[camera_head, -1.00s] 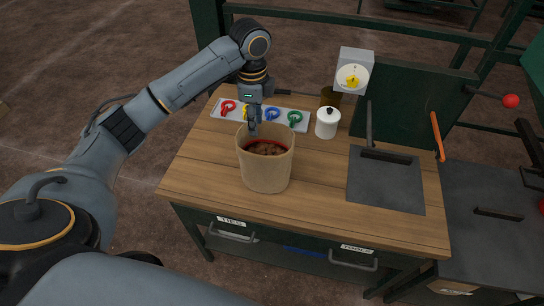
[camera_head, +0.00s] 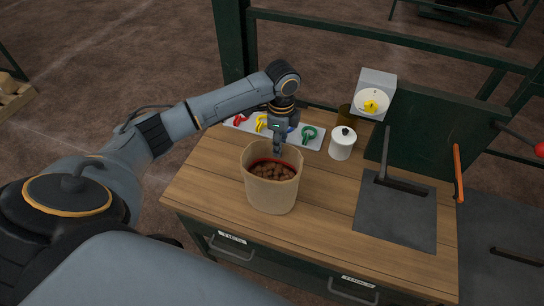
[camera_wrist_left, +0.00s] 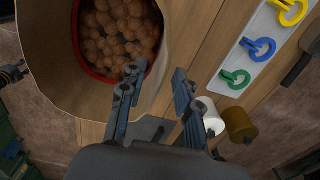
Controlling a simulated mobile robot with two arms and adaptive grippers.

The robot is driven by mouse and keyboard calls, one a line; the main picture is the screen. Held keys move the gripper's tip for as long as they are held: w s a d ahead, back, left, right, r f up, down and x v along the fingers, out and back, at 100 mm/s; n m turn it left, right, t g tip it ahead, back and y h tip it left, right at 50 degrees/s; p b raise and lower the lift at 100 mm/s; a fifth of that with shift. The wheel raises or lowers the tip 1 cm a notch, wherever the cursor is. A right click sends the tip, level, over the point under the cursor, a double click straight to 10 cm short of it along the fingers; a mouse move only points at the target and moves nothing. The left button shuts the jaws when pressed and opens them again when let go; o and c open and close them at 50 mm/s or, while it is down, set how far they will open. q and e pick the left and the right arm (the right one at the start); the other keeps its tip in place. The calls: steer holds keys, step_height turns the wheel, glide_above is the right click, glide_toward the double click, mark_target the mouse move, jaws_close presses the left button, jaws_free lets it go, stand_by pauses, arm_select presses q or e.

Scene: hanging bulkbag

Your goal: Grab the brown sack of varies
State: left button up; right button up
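The brown sack (camera_head: 271,200) stands upright and open on the wooden table, holding round brown pieces inside a red inner ring. In the left wrist view the sack (camera_wrist_left: 63,95) fills the upper left. My left gripper (camera_head: 279,150) is at the sack's back right rim, pointing down. In the left wrist view my left gripper (camera_wrist_left: 157,78) has its fingers apart. One finger overlaps the sack's opening and the other is to the right of the rim; I cannot tell whether either touches it.
A tray (camera_head: 290,143) with colored rings lies behind the sack. A white lidded jar (camera_head: 342,143) and a dark brown container (camera_head: 345,116) stand to its right. A dial scale (camera_head: 373,97) is behind them. A dark plate (camera_head: 395,212) lies at the right of the table (camera_head: 215,185).

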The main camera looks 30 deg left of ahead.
arm_select(q)
steer(key=shift+s+f+p, duration=0.2)
steer(key=shift+f+p, duration=0.3)
steer(key=shift+f, duration=0.1)
steer(key=shift+s+f+p, duration=0.15)
steer(key=shift+f+p, duration=0.3)
steer(key=shift+f, duration=0.15)
step_height(320, 180, down, 2)
steer(key=shift+s+f, duration=0.1)
steer(key=shift+a+f, duration=0.1)
steer(key=shift+f, duration=0.35)
jaws_close()
arm_select(e)
steer(key=w+r, duration=0.1)
steer(key=r, duration=0.1)
steer(key=shift+w+r, duration=0.3)
steer(key=shift+w, duration=0.1)
arm_select(q)
steer(key=shift+w, duration=0.2)
